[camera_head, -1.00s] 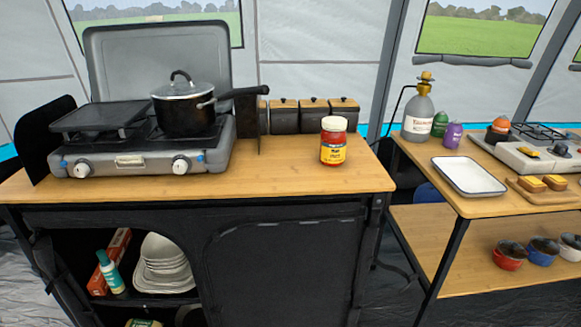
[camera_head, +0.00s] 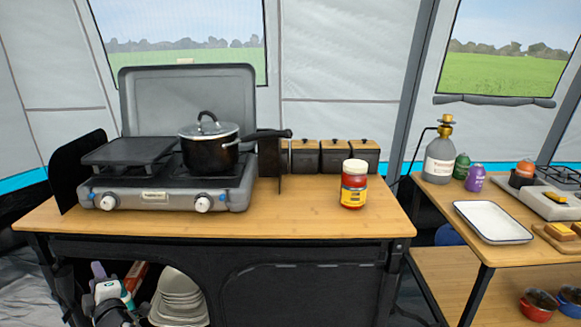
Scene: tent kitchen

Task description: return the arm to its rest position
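A grey, white and black part, which looks like the end of my arm with my gripper (camera_head: 108,300), shows at the bottom left edge of the head view. It is in front of the open shelf under the counter, below and left of the stove. It partly covers the teal-and-white bottle on that shelf. I cannot make out the fingertips, so I cannot tell whether the gripper is open or shut, or whether it holds anything. The rest of the arm is out of view.
The wooden counter (camera_head: 300,217) carries a camping stove (camera_head: 165,195) with a lidded black pot (camera_head: 208,152) and a red jar with a white lid (camera_head: 354,184). A side table at right holds a white tray (camera_head: 492,222).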

